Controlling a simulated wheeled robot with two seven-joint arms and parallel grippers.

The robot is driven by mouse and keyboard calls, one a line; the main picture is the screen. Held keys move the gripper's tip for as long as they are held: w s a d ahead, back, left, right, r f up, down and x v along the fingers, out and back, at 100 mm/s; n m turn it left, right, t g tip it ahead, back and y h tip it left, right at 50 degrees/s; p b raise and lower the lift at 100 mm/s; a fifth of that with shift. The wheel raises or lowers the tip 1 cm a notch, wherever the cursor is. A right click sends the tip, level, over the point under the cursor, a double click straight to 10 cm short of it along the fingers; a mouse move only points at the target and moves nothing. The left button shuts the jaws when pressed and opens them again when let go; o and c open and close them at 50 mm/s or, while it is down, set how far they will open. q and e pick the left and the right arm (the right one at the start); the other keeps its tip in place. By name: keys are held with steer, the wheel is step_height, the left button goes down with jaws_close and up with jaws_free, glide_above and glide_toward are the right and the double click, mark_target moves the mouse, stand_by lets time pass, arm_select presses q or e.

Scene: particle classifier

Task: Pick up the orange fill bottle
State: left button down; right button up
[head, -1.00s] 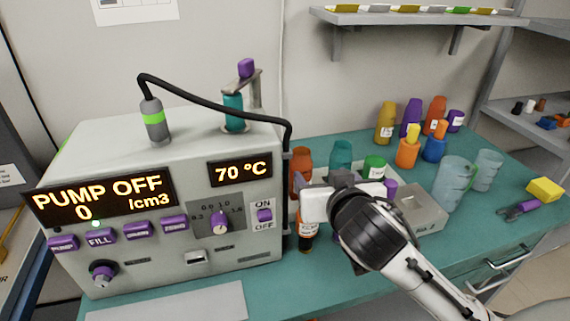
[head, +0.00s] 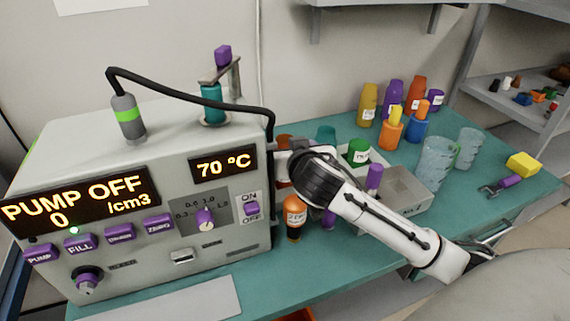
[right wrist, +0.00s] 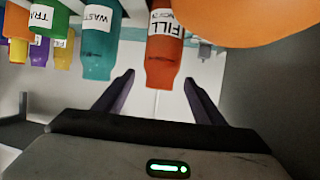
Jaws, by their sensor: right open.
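The orange fill bottle (right wrist: 165,50), labelled "FILL", hangs upside down in the right wrist view, lined up between the open fingertips of my right gripper (right wrist: 159,78). A gap shows on both sides of it. How far it reaches between the fingers is hard to tell. In the head view only a bit of the bottle (head: 284,142) shows beside the pump box; my right wrist hides the rest. My left gripper is in no view.
The pump box (head: 120,165) stands close on the left. A teal waste bottle (right wrist: 100,45) is beside the fill bottle. An orange-and-black bottle (head: 294,215) stands in front of my wrist. A grey tray (head: 415,190) and beakers (head: 435,162) are to the right.

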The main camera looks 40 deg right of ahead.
steer(key=shift+w, duration=0.1)
steer(key=c, duration=1.5)
jaws_close()
steer(key=shift+r, duration=0.15)
